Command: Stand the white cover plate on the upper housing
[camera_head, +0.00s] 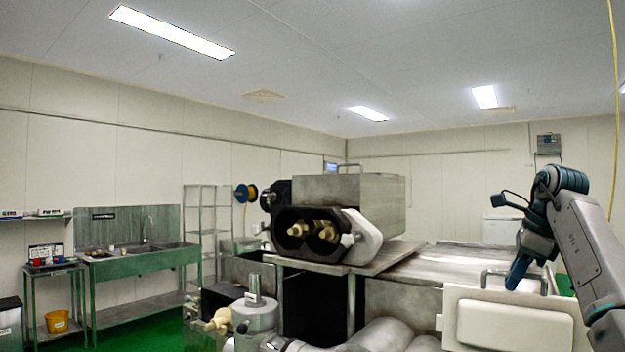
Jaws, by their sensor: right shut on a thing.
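The white cover plate (462,298) is upright at the lower right, with a raised rounded panel on its face and a metal bar handle on top. My right gripper (518,277) comes down from the right and is shut on the handle. The upper housing (375,197) is the steel box at the centre. Its front has a dark oblong opening with brass-coloured parts (326,232) inside and a white rim on the right. The plate is apart from this front, to its right and lower in the picture. The plate's lower edge is cut off. My left gripper is not seen.
A steel table top (395,257) extends right from the housing, behind the plate. A grey cylindrical part with an upright post (254,312) stands at lower centre-left. A green sink bench (135,264) and a wire rack (207,226) stand farther left. Green floor shows at left.

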